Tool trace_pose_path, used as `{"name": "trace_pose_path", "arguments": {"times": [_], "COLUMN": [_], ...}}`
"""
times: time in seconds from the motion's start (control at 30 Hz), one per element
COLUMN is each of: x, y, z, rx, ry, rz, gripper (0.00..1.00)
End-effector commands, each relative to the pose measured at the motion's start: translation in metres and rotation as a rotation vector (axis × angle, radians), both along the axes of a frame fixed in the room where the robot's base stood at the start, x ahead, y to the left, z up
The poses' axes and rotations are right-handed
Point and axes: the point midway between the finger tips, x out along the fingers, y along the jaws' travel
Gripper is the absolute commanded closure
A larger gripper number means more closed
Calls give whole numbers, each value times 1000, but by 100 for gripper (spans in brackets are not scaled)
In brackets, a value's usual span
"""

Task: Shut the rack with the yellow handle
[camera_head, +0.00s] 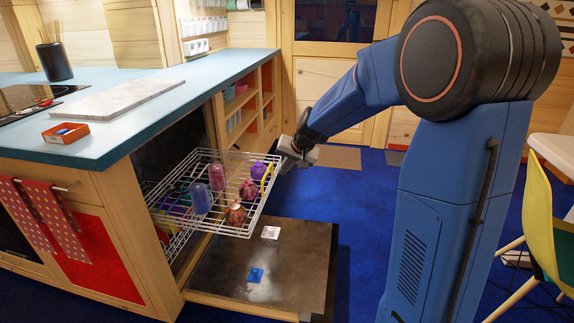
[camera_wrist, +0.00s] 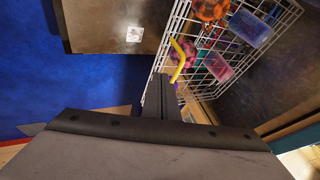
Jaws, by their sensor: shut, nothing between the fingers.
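The white wire rack (camera_head: 226,226) with the yellow handle is pulled out of the dishwasher in the counter, above its lowered door (camera_head: 290,270). The yellow handle (camera_head: 267,178) is on the rack's outer front edge; it also shows in the wrist view (camera_wrist: 178,60). Cups and other small items stand in the rack, among them a pink cup (camera_head: 217,177) and a blue cup (camera_head: 200,198). My gripper (camera_head: 298,155) is shut and empty, just outside the rack's front edge. In the wrist view its fingertips (camera_wrist: 162,82) are close to the handle; I cannot tell whether they touch.
A lower wire rack (camera_head: 172,243) shows beneath, mostly inside the dishwasher. The open door lies flat below the upper rack. The blue countertop (camera_head: 150,85) stands above at the left. A yellow chair (camera_head: 537,205) stands at the right. Blue floor is clear beyond the door.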

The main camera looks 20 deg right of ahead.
Motion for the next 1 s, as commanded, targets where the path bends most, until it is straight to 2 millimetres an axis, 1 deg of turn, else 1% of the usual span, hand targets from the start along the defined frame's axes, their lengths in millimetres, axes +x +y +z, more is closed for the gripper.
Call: {"name": "trace_pose_path", "arguments": {"times": [0.03,0.1,0.27,0.33,0.53,0.7,1.0], "x": [4,10,24,29,39,41,41], "y": [2,4,10,22,38,42,42], "z": [-9,-18,-39,-38,-42,-43,-43], "rx": [1,1,0,0,0,0,0], "ry": [4,3,3,1,1,1,1], "rz": [0,0,1,4,0,-1,-1], "gripper": [100,100,100,100,100,100,100]}}
